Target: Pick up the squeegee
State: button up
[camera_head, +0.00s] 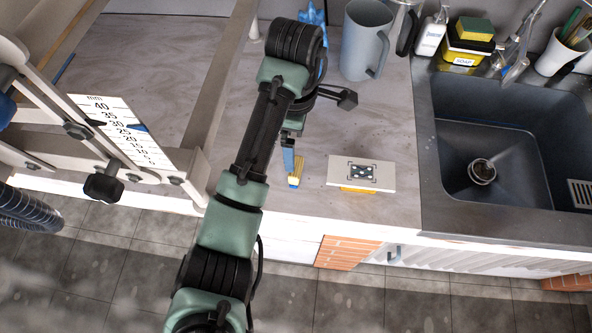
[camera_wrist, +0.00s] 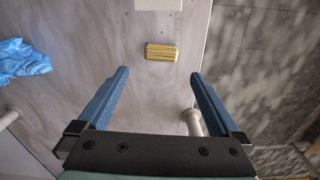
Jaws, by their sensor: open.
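A small yellow ribbed block (camera_head: 296,174), likely the squeegee, lies on the grey worktop near its front edge. In the wrist view the block (camera_wrist: 161,52) lies ahead, a little beyond the fingertips and roughly centred between them. My gripper (camera_head: 289,150) points down over the worktop, close to the block. In the wrist view its two blue fingers are wide apart and empty (camera_wrist: 159,73). The arm hides part of the gripper in the head view.
A white marked plate (camera_head: 342,171) lies right of the block. A grey pitcher (camera_head: 366,40) and crumpled blue material (camera_wrist: 22,60) are at the back. The sink (camera_head: 480,130) is right; a scaled frame (camera_head: 120,130) is left. The worktop's front edge is close.

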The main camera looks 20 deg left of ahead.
aim_at(296, 171)
notch_tip(296, 171, down, 6)
jog(key=b, duration=0.4)
jog(key=shift+b, duration=0.3)
jog(key=shift+s+a+f, duration=0.1)
jog(key=shift+s+f, duration=0.05)
jog(key=shift+f, duration=2.4)
jog(key=shift+c, duration=0.2)
jog(key=c, duration=1.2)
